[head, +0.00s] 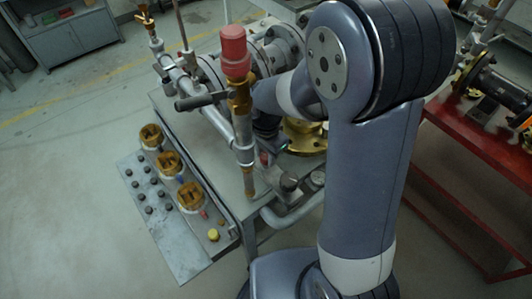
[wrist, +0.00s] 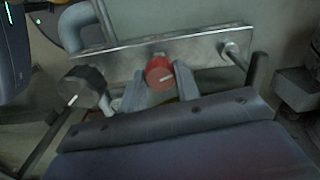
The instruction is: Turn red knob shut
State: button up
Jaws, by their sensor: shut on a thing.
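The red knob (wrist: 159,71) shows in the wrist view on a grey metal bar. A white line on its face lies nearly level, rising slightly to the right. My gripper (wrist: 160,82) has one grey finger on each side of the knob and is shut on it. Contact at the fingertips is partly hard to see in the dim light. In the head view my arm covers most of the gripper, and I cannot make out the knob clearly there.
A black knob (wrist: 86,86) with a white mark sits left of my fingers. In the head view, a red-capped brass valve (head: 236,60) stands close to my arm. A control panel (head: 165,240) is at the left, a red bench (head: 455,200) at the right.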

jog(key=shift+m, duration=1.5)
jog(key=o, duration=1)
jog(key=shift+c, duration=0.2)
